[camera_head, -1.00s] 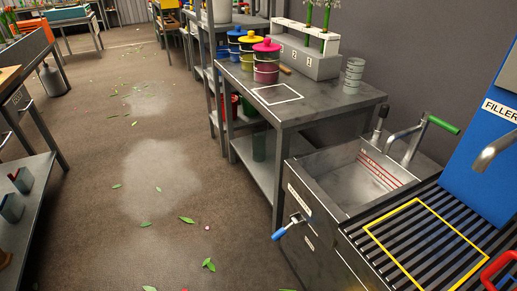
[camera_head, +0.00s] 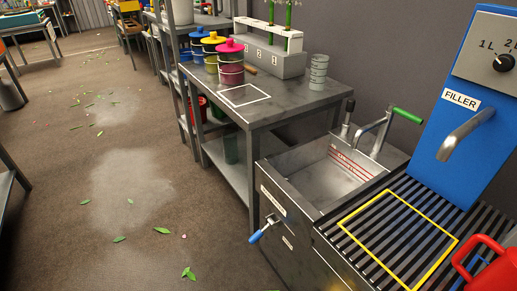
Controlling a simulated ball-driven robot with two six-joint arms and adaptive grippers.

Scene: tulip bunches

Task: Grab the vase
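No object is clearly marked as the vase. A grey ribbed, cup-shaped vessel (camera_head: 318,72) stands upright at the right end of the metal workbench (camera_head: 310,97), close to the wall. A dark green translucent vessel (camera_head: 231,149) stands on the bench's lower shelf, partly hidden behind the bench frame. I cannot tell whether either is the vase. Neither of my grippers shows in the head view, and nothing is seen held.
A sink (camera_head: 318,175) and a slatted drain (camera_head: 425,240) with a yellow outline adjoin the bench. A blue filler (camera_head: 450,140) and red jug (camera_head: 490,262) are at right. Lidded pots (camera_head: 231,72) and a numbered stem holder (camera_head: 270,55) stand on the bench. The left floor (camera_head: 120,185) is open, with scattered leaves.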

